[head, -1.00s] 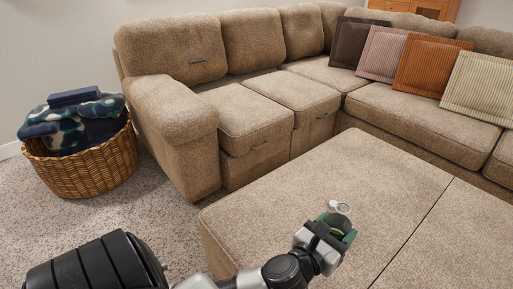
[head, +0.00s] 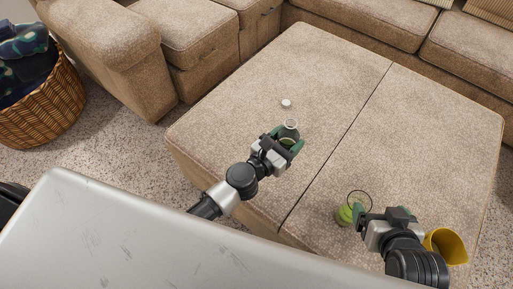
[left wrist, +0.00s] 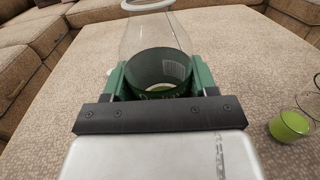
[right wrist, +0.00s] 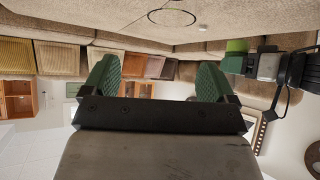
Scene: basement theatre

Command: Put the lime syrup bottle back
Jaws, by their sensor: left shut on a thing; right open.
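A clear glass bottle with a dark green band (head: 291,131), likely the lime syrup bottle, is in my left gripper (head: 283,143) over the ottoman. The left wrist view shows its band (left wrist: 158,72) between the green fingers, clear glass above. Whether its base touches the ottoman I cannot tell. A small white cap (head: 286,103) lies on the ottoman just beyond it. My right gripper (head: 371,212) is open and empty beside a clear glass with green liquid (head: 345,216). The right wrist view shows its parted fingers (right wrist: 156,80) and the glass's rim (right wrist: 172,17).
A yellow cup (head: 447,246) stands right of my right gripper. The tan ottoman (head: 235,90) has wide bare surface behind and left of the bottle. A sectional sofa (head: 205,35) borders it at the back. A wicker basket (head: 40,110) stands on the carpet at left.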

